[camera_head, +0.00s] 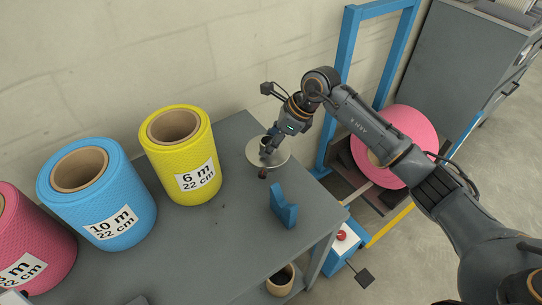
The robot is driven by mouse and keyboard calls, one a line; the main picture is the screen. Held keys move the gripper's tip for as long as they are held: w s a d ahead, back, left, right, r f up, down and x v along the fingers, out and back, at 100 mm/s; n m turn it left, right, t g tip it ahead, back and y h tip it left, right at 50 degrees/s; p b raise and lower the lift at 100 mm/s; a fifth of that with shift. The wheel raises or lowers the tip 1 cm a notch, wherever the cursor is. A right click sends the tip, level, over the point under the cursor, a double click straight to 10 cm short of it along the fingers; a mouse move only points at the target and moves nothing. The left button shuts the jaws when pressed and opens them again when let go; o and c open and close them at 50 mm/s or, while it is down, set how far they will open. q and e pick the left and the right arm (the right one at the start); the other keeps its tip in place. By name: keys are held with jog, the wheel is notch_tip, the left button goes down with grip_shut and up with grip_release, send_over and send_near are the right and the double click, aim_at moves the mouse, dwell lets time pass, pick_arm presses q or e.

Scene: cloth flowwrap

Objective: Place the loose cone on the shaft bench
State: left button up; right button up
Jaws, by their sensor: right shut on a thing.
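The loose cone (282,153) shows as a pale metal disc near the back right corner of the grey bench (232,232). My right gripper (266,150) reaches down from the right and is shut on the cone's middle, hiding part of it. I cannot tell whether the cone touches the bench top or hangs just above it. A small dark knob (262,173) shows at the cone's front edge. My left gripper is not in view.
Yellow (183,125), blue (115,190) and pink (35,255) rolls stand along the wall. A blue V-shaped rest (284,208) stands near the bench's right edge. A blue frame (347,60) and pink roll (413,150) are beyond it. The bench's middle is clear.

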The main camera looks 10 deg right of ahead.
jog(key=f, duration=0.1)
jog(key=f+b, duration=0.2)
jog(key=shift+w+d+f, duration=0.3)
jog(key=shift+w, duration=0.05)
jog(key=shift+f, duration=0.3)
jog(key=shift+r, duration=0.1)
jog(key=o, duration=1.2)
